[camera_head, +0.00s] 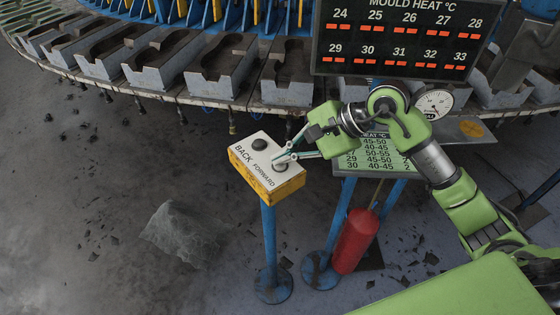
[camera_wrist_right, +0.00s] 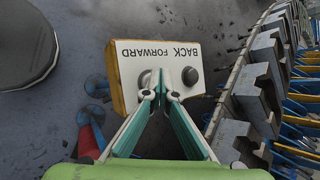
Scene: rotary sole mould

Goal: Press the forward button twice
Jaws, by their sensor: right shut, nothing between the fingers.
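The button box (camera_head: 266,185) is yellow with a white top, on a blue post. Its dark BACK button (camera_head: 259,144) is uncovered. The FORWARD button (camera_head: 280,167) is partly hidden by my right gripper (camera_head: 279,159), whose fingertips are right at it. In the right wrist view the fingertips (camera_wrist_right: 161,93) overlap the box's white top (camera_wrist_right: 165,53). There the FORWARD button (camera_wrist_right: 145,78) shows at their left and the BACK button (camera_wrist_right: 190,76) at their right. The fingers are shut and empty. I cannot tell whether they touch the button. My left gripper is not in view.
A mould carousel (camera_head: 215,72) curves behind the box. A mould heat display (camera_head: 400,40) and a settings board (camera_head: 370,155) stand at the right. A red cylinder (camera_head: 355,240) stands right of the box post. A translucent sheet-like lump (camera_head: 178,235) lies on the floor.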

